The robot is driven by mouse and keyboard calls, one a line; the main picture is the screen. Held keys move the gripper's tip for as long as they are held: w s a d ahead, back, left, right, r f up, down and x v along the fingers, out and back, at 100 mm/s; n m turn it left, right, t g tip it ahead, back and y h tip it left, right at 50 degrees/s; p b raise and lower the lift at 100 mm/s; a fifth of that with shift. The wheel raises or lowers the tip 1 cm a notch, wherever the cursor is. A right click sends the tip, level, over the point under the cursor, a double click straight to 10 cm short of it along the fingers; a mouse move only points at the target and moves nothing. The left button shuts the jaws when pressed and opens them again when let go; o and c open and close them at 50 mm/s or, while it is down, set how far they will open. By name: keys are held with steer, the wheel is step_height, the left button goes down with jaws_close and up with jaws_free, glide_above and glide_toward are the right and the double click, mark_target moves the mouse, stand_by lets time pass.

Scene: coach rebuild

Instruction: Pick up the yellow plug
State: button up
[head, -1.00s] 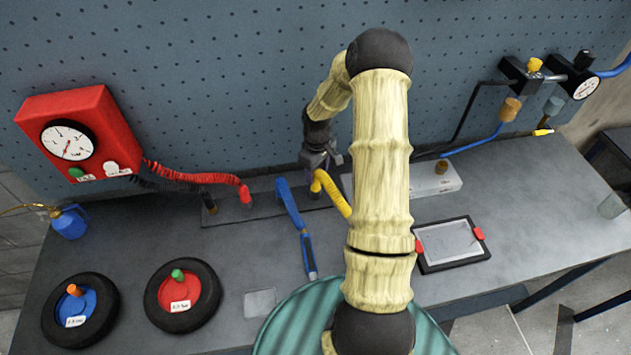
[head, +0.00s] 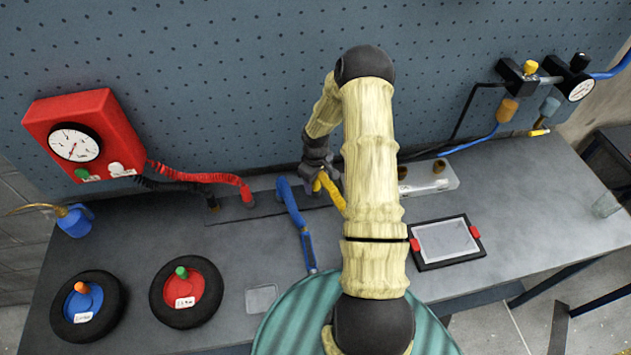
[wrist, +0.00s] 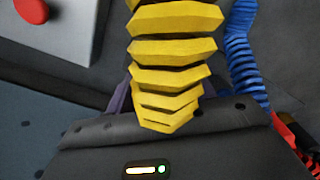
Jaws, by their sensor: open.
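The yellow plug with its ribbed yellow cable (head: 331,190) is at the back of the bench, partly hidden behind my arm. In the wrist view the ribbed yellow piece (wrist: 172,50) runs down the middle of the picture to the dark gripper body. My gripper (head: 321,172) is at the yellow piece's upper end, close above the bench strip. The jaws are open. The fingertips are hidden in the wrist view, so I cannot tell whether they touch the plug.
A blue cable (head: 291,205) lies just left of the yellow one. A red coiled cable (head: 205,178) ends further left. A framed tablet (head: 446,242) and a pale block (head: 430,182) are to the right. Two wheels (head: 111,310) (head: 160,312) lie at front left.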

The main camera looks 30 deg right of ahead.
steer(key=shift+c, duration=0.2)
steer(key=c, duration=1.1)
steer(key=shift+r, duration=0.15)
step_height(320, 180, up, 10)
steer(key=b, duration=0.3)
steer(key=shift+f, duration=0.2)
steer(key=shift+r, duration=0.1)
steer(key=shift+r, duration=0.1)
steer(key=shift+r+p, duration=1.85)
steer(key=shift+r, duration=0.45)
